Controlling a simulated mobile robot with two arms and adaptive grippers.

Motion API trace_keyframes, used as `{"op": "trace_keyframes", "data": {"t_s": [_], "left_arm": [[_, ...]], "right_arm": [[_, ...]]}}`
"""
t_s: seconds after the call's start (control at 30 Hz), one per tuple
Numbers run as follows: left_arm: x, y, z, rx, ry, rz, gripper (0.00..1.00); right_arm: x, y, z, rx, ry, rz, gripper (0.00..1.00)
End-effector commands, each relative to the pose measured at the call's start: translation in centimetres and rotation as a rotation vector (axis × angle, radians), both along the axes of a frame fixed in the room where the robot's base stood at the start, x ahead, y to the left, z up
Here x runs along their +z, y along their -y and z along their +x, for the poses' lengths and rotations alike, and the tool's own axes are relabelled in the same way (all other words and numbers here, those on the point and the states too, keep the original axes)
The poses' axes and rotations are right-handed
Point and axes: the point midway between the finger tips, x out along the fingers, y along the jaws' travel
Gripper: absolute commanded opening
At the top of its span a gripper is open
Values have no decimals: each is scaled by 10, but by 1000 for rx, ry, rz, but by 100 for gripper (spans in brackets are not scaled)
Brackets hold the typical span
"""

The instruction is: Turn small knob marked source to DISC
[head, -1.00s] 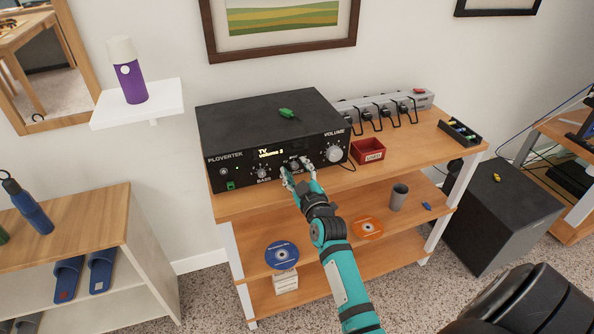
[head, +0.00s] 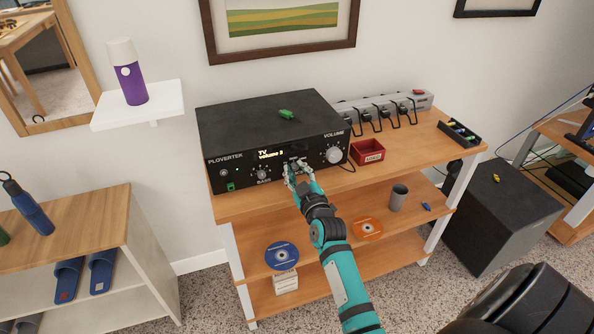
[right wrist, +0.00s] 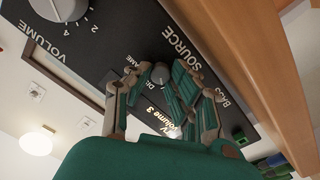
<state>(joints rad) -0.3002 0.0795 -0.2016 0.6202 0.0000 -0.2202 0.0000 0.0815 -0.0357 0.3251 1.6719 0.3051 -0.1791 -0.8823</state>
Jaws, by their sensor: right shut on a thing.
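The black Plovertek amplifier (head: 262,118) stands on the wooden shelf unit. Its display (head: 269,153) reads "TV" and "volume 3". My right gripper (head: 294,173) is at the front panel, between the bass knob (head: 262,174) and the large volume knob (head: 334,155). In the right wrist view the gripper (right wrist: 163,82) is shut on the small source knob (right wrist: 159,73), beside the printed word SOURCE. The fingers partly cover the knob and the labels around it, so I cannot read its pointer. My left gripper is not in view.
A green piece (head: 286,114) lies on the amplifier. A red box (head: 367,152) and a power strip (head: 385,112) with several plugs stand to its right. Below are a blue disc (head: 282,256), an orange disc (head: 368,228) and a grey cup (head: 398,197).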

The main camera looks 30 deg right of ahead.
Motion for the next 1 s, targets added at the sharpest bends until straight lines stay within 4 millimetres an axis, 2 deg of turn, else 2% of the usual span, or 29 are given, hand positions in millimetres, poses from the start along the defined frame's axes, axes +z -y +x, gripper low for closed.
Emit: {"op": "trace_keyframes", "data": {"t_s": [0.5,1.0], "left_arm": [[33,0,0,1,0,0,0],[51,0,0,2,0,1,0]], "right_arm": [[3,0,0,2,94,404,0],[1,1,0,1,192,809,0]]}}
